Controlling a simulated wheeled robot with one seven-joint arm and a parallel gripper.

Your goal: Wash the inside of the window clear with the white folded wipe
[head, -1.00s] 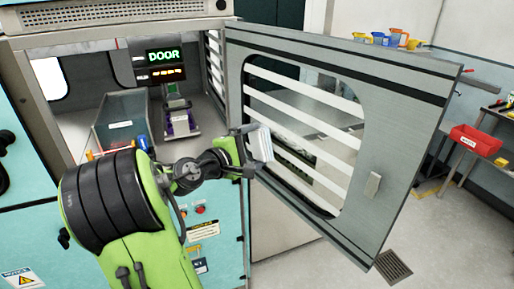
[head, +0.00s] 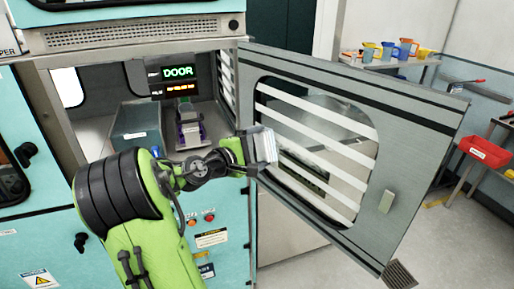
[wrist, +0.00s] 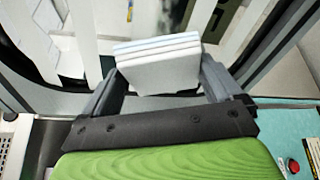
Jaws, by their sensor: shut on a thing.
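My gripper (wrist: 158,82) is shut on the white folded wipe (wrist: 158,66), held between its two grey fingers. In the head view the wipe (head: 265,145) is at the hinge-side edge of the window (head: 335,120) in the open door (head: 420,120). I cannot tell whether the wipe touches the pane. White horizontal bands (head: 318,147) cross the window, with clearer glass between them. In the wrist view the bands (wrist: 90,45) lie just beyond the wipe. The fingertips are partly hidden behind the wipe.
The open chamber (head: 195,140) holds a grey bin (head: 136,125) and a small device, under a display reading DOOR (head: 178,72). The door handle (head: 386,202) is at the door's free edge. A red bin (head: 485,152) is on a bench at right.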

